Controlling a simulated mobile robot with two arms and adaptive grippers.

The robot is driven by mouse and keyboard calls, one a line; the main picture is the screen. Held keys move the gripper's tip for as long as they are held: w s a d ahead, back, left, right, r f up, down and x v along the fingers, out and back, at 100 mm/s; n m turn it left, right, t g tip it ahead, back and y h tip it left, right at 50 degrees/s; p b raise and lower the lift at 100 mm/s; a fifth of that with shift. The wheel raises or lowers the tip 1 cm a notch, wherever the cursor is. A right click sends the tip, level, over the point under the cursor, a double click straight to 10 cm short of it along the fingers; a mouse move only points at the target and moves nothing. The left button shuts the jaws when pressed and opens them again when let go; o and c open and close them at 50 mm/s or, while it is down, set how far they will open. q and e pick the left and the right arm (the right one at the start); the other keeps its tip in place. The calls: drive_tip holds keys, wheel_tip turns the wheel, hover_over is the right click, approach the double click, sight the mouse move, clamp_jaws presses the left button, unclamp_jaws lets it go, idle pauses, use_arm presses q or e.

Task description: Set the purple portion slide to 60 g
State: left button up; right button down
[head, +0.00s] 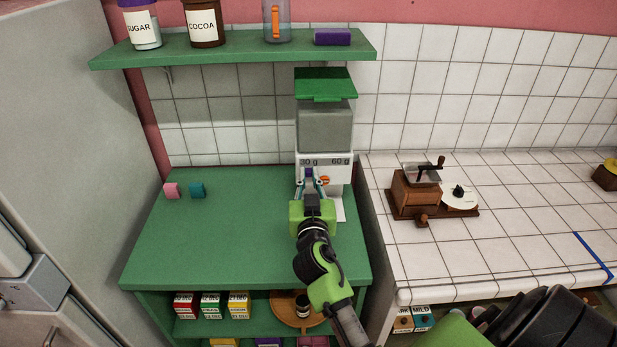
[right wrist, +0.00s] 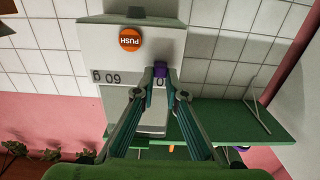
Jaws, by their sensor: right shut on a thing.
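The dispenser (head: 325,125) stands on the green counter, with a green lid, a grey hopper and a white front marked 30 g at left and 60 g at right. Its small purple portion slide (head: 309,172) sits below the 30 g mark. In the right wrist view the slide (right wrist: 160,69) shows upside down between my fingertips. My right gripper (head: 310,182) is shut on the slide from the front; its fingers also show in the wrist view (right wrist: 160,85). The 30 g mark is partly hidden there. My left gripper is not in view.
An orange PUSH button (right wrist: 130,39) is close beside the slide. A green shelf (head: 235,47) with jars hangs above. A coffee grinder (head: 417,191) stands on the tiled counter at right. The green counter's middle is clear.

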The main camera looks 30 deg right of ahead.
drive_tip(key=s+d, duration=0.1)
drive_tip(key=d, duration=0.1)
drive_tip(key=s+d, duration=0.2)
drive_tip(key=s+d+p, duration=0.1)
drive_tip(key=d, duration=0.2)
drive_tip(key=shift+s+d, duration=0.1)
drive_tip(key=shift+s, duration=0.05)
drive_tip(key=c, duration=2)
unclamp_jaws()
drive_tip(key=shift+c, duration=0.2)
drive_tip(key=shift+d+f, duration=0.1)
drive_tip(key=shift+s+a, duration=0.2)
drive_tip(key=shift+a, duration=0.1)
approach(340, 168)
drive_tip(key=shift+s+a, duration=0.3)
drive_tip(key=shift+s, duration=0.3)
